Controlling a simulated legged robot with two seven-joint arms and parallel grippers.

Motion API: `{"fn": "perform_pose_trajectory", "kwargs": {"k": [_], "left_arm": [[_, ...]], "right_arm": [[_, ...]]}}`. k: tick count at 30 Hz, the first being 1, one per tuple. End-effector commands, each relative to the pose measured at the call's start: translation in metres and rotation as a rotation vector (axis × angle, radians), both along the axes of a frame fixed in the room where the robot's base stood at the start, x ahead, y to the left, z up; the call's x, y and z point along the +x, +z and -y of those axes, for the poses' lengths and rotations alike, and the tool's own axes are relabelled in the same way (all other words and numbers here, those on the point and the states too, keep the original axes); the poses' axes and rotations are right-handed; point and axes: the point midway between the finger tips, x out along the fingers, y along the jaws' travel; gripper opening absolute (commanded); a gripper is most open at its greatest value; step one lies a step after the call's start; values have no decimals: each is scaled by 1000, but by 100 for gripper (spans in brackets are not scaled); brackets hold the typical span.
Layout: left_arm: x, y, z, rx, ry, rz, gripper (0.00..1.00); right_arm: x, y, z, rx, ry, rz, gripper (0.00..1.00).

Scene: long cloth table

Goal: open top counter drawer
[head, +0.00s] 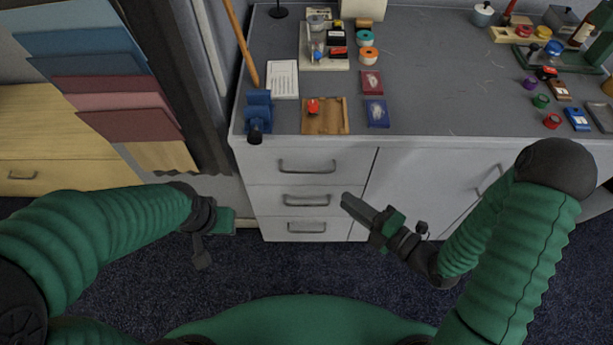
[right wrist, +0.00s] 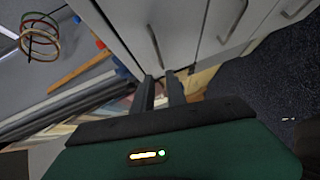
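The top counter drawer (head: 262,165) is the upper of three stacked drawers under the grey counter. It looks shut, with a dark bar handle (head: 308,170). The same handle (right wrist: 155,45) shows above my fingers in the right wrist view. My right gripper (head: 345,201) is in front of the drawer stack, right of the handles and lower than the top handle in the picture. Its two fingers (right wrist: 161,88) are apart with a narrow empty gap, not touching the handle. My left gripper (head: 202,260) hangs left of the drawers, pointing down; its opening is unclear.
The two lower drawers have handles (head: 306,203) (head: 307,230). A cupboard door (head: 425,185) is to their right. A blue vise (head: 258,110) and a wooden tray (head: 337,116) sit near the counter's front edge. Dark floor in front is clear.

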Motion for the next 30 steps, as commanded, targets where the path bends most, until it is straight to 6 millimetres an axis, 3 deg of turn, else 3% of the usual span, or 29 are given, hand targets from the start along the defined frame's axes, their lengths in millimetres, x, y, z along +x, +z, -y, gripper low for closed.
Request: {"fn": "perform_pose_trajectory", "kwargs": {"k": [6,12,14,21,30], "left_arm": [[0,-51,0,0,0,-1,36],[-1,-91,0,0,-1,-2,36],[-1,-85,0,0,0,-2,36],[0,-93,0,0,0,-1,36],[0,-93,0,0,0,-1,36]], "right_arm": [[35,-18,-33,-2,2,5,17],[52,-19,-53,-2,2,4,17],[64,-16,-66,0,5,-1,17],[99,-22,-100,0,1,-3,17],[108,-22,-109,0,-1,-4,17]]}}
